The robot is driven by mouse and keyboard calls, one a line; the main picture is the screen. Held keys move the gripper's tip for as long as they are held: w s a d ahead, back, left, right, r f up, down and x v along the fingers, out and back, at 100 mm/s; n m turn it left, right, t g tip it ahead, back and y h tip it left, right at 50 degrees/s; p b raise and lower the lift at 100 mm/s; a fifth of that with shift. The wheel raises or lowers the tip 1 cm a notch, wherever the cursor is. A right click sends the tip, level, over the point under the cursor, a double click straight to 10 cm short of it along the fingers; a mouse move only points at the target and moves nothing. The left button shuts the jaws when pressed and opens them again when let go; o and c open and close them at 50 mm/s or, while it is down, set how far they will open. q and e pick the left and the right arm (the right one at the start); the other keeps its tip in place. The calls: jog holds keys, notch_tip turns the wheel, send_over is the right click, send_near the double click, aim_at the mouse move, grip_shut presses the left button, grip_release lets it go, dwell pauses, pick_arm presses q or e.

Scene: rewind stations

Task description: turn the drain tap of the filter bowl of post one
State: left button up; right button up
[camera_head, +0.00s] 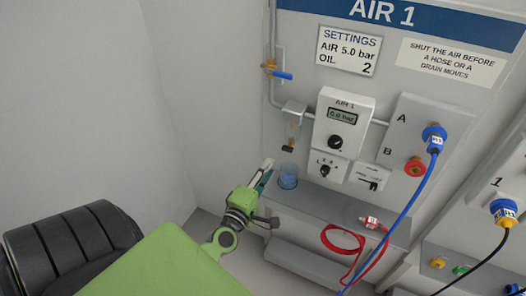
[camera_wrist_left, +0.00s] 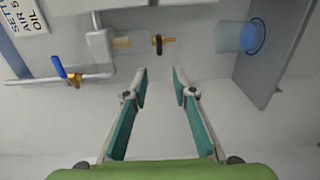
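The filter bowl (camera_head: 293,131) hangs under a grey filter head at the left of the AIR 1 panel. Its drain tap (camera_head: 288,149), a dark ring with a brass tip, is at the bottom of the bowl. In the left wrist view the bowl (camera_wrist_left: 122,42) lies sideways, with the black tap ring (camera_wrist_left: 158,44) at its right end. My left gripper (camera_head: 268,166) is below and left of the tap. In the left wrist view its fingers (camera_wrist_left: 160,73) are open and empty, and the tap is just beyond the gap between the tips, not touched. My right gripper is not in view.
A blue cup (camera_head: 288,179) stands on the grey ledge (camera_head: 330,213) below the tap, close to my left gripper. A brass valve with a blue handle (camera_head: 283,75) is on the pipe above. Red and blue hoses hang at the right. The left wall side is clear.

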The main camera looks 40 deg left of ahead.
pick_arm(q)
jog(key=shift+v, duration=1.45)
jog(key=s+d+f+m+g+h, duration=0.25)
jog(key=s+f+m, duration=0.25)
jog(key=f, duration=0.7)
jog(key=s+d+f+m+g+h, duration=0.1)
jog(key=s+d+f+m+g, duration=0.25)
jog(key=f, duration=0.85)
jog(key=s+d+f+m+g+h, duration=0.1)
jog(key=s+d+f+m+g, duration=0.35)
jog(key=f, duration=0.75)
jog(key=s+d+f+m+g, duration=0.1)
jog(key=s+f+m+g, duration=0.2)
jog(key=s, duration=1)
jog(key=s+d+f+m+g, duration=0.1)
jog(key=s+f+m+g, duration=0.2)
jog(key=s+f+m, duration=0.4)
jog(key=s+f, duration=0.4)
jog(key=s, duration=0.2)
jog(key=shift+s+d+f, duration=0.2)
jog(key=shift+s+f, duration=0.1)
jog(key=shift+s, duration=0.05)
